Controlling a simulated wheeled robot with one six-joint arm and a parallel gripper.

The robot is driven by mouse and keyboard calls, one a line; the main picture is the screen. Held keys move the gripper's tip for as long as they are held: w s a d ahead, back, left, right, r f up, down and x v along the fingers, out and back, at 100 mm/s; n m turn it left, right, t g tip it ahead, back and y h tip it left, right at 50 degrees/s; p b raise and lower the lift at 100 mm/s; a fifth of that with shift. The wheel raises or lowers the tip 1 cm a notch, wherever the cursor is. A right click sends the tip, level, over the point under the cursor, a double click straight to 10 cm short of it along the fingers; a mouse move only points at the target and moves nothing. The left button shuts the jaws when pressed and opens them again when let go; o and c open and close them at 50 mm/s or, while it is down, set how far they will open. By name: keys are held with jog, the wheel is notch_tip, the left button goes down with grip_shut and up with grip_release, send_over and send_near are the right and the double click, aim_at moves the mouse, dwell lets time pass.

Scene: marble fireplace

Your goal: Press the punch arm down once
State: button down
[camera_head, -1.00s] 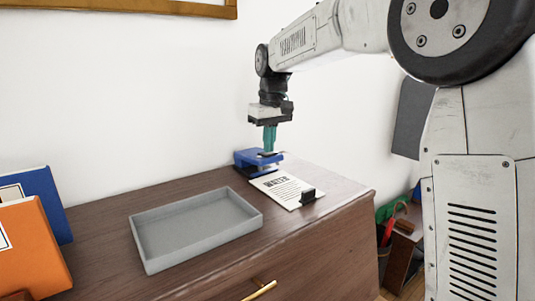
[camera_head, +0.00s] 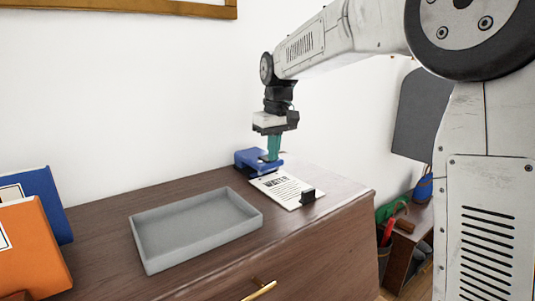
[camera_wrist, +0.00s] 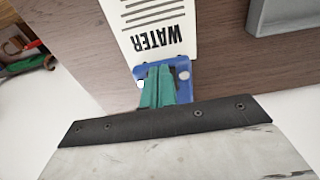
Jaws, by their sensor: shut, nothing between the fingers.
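The blue hole punch (camera_head: 246,158) stands at the back of the wooden cabinet top, near the wall. A white sheet headed "WATER" (camera_head: 284,189) lies with one edge at the punch. My gripper (camera_head: 272,158) is shut, its teal fingers pointing down onto the punch and appearing to touch it. In the wrist view my gripper (camera_wrist: 157,72) covers the middle of the blue punch (camera_wrist: 183,72), and the sheet (camera_wrist: 152,22) extends away from it. The punch arm is largely hidden by the fingers, so how far down it is cannot be told.
A grey tray (camera_head: 150,262) sits on the cabinet top (camera_head: 100,225) left of the sheet. A small black block (camera_head: 308,196) rests at the sheet's near edge. Orange (camera_head: 30,245) and blue (camera_head: 42,200) binders stand at far left. The wall is close behind.

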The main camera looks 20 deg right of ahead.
jog(key=shift+s+d+r, duration=0.15)
jog(key=shift+s, duration=0.35)
notch_tip(320, 180, up, 8)
jog(key=shift+s, duration=0.3)
jog(key=shift+d+f, duration=0.1)
jog(key=shift+f, duration=0.1)
dwell(0.5)
jog(key=s+f+m, duration=0.1)
jog(key=s+f, duration=0.4)
jog(key=s, duration=0.6)
jog(key=s+d+f+m, duration=0.1)
jog(key=s+f, duration=0.4)
jog(key=s, duration=0.7)
jog(key=s+d+f+m, duration=0.1)
jog(key=s+f, duration=0.4)
jog(key=s, duration=0.7)
jog(key=shift+s+d+f+m, duration=0.15)
jog(key=shift+f+m, duration=0.05)
jog(key=shift+m, duration=0.1)
